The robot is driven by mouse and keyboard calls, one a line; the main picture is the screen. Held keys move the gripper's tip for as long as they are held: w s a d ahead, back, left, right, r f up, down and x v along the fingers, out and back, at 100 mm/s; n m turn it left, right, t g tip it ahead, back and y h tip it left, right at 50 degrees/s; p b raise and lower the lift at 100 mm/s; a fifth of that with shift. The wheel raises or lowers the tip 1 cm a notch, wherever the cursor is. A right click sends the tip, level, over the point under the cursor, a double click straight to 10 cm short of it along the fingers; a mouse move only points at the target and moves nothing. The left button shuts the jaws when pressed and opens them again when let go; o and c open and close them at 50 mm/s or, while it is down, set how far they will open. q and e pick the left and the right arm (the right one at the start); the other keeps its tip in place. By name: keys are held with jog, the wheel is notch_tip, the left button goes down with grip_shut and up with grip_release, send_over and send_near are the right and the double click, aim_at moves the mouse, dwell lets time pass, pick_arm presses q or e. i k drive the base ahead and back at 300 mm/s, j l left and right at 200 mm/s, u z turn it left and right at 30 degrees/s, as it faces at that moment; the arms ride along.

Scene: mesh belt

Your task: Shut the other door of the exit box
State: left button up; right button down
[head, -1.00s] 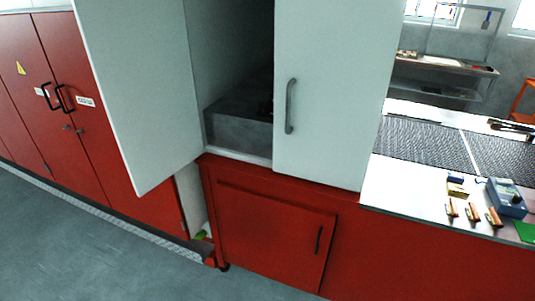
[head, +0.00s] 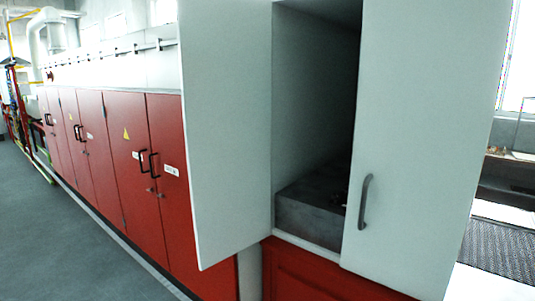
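The exit box has two pale doors above a red base (head: 330,284). Its left door (head: 228,140) stands swung open toward me. Its right door (head: 425,130) has a grey bar handle (head: 365,202) near its left edge and covers the right part of the opening; I cannot tell whether it is fully shut. Between the doors the dark inside shows, with a grey block-like surface (head: 303,212) at the bottom. No handle shows on the visible face of the left door. Neither of my grippers is in view.
A row of red cabinets (head: 122,165) with black handles runs back along the left. Grey floor (head: 55,240) lies clear in front of them. At the right edge are a dark mesh belt (head: 498,250) and a shelf (head: 510,170).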

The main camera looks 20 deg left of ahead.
aim_at(225, 51)
jog(key=i+j+z, duration=0.1)
jog(key=z, duration=0.4)
jog(key=j+z, duration=0.85)
jog(key=j, duration=0.8)
jog(key=j+z, duration=0.35)
jog(key=j, duration=0.9)
jog(key=k+j, duration=0.1)
jog(key=j, duration=1)
jog(key=k+j, duration=0.15)
jog(key=j, duration=0.95)
